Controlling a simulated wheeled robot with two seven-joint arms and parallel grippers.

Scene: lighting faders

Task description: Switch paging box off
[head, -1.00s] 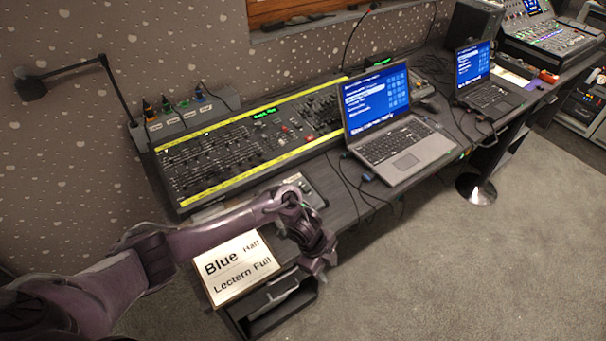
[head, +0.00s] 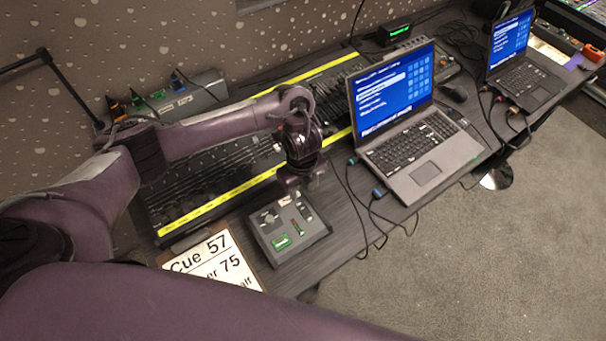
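A small dark grey box (head: 303,243) lies flat on the desk in front of the long fader console. It has small controls on top, a lit green patch (head: 281,242) at its near left and a small white label at its far edge. I cannot read its lettering, so I cannot tell for sure that it is the paging box. My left gripper (head: 289,187) points down at the far edge of this box. Its fingertips are small and dark, and I cannot tell whether they are open or touch the box. My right gripper is out of view.
The fader console (head: 205,205) with yellow strips lies behind, partly under my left arm. A laptop (head: 420,150) with cables stands right of the box. A printed card (head: 213,262) lies to its left. A black unit with a green display (head: 395,31) stands farther back.

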